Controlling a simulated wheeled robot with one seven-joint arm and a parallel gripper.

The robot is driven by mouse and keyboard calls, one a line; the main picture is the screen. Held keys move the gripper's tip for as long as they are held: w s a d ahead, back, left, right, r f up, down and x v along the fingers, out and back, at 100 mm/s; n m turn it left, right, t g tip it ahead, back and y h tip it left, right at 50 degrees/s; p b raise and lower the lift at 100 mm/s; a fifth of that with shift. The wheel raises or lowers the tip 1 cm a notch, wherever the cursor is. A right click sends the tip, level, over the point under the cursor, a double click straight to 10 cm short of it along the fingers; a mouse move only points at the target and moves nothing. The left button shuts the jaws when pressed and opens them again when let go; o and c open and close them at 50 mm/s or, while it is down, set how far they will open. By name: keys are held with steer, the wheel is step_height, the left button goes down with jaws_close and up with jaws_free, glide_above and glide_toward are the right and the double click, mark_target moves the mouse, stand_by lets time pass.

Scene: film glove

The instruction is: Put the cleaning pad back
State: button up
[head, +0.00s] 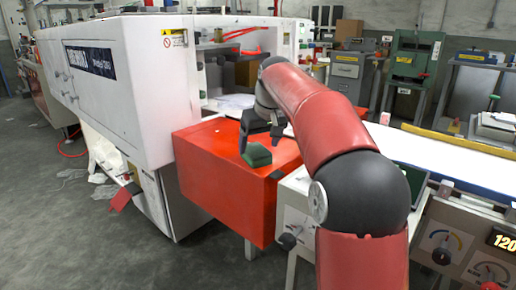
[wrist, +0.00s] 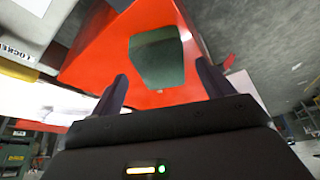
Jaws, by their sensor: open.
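A dark green block-shaped pad (head: 257,155), which looks like the cleaning pad, lies on top of a red box (head: 225,185) beside the white machine. In the wrist view the green pad (wrist: 156,58) lies ahead of my fingers on the red surface (wrist: 95,62). My gripper (head: 262,138) is just above and beside the pad in the head view. Its two dark fingers (wrist: 160,90) are spread apart with nothing between their tips, and the pad lies a little beyond them. Part of the red box top is hidden by my arm.
A white machine (head: 120,80) with an open bay (head: 225,75) stands left of and behind the red box. A table with a long white surface (head: 445,165) and dials runs along the right. Grey floor (head: 75,230) is open at the lower left.

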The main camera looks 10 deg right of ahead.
steer(key=p+v, duration=0.1)
steer(key=v, duration=0.8)
steer(key=shift+s, duration=0.15)
steer(key=s+a+f+m, duration=0.1)
steer(key=s+f, duration=0.1)
steer(key=s, duration=0.5)
steer(key=s+a+f, duration=0.1)
steer(key=s+f, duration=0.1)
steer(key=s, duration=0.5)
steer(key=s+f+m+t+h, duration=0.1)
steer(key=s+f, duration=1.4)
steer(key=s, duration=0.2)
steer(key=shift+s+d+f+m, duration=0.2)
steer(key=shift+s+d+m, duration=0.1)
steer(key=shift+s, duration=0.1)
